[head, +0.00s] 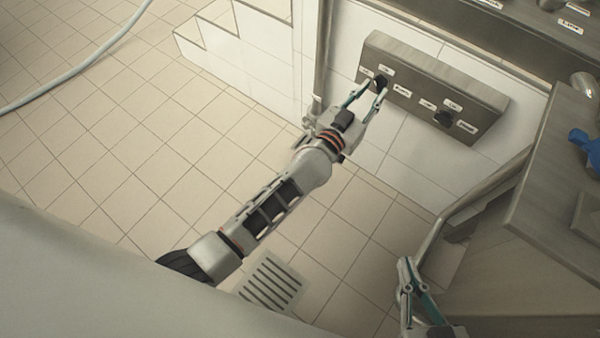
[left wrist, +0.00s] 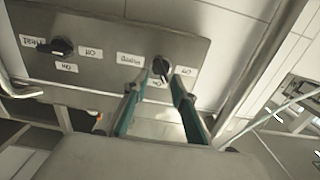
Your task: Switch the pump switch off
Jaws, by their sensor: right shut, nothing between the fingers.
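The pump switch is a black rotary knob (head: 380,80) on the left part of a grey metal panel; it also shows in the left wrist view (left wrist: 161,66), near labels that read upside down. My left gripper (head: 374,89) is open, and its two fingertips (left wrist: 159,78) are at the pump knob, one toward each side. Whether they touch the knob, and exactly which label it points to, I cannot tell. My right gripper (head: 407,268) is shut and empty, low in the head view, away from the panel.
A second black knob, the heat switch (head: 444,118), sits on the same panel (head: 425,85); it shows at left in the left wrist view (left wrist: 60,47). A metal counter (head: 555,175) with a blue object (head: 583,142) stands at right. Tiled floor (head: 120,150) is open at left.

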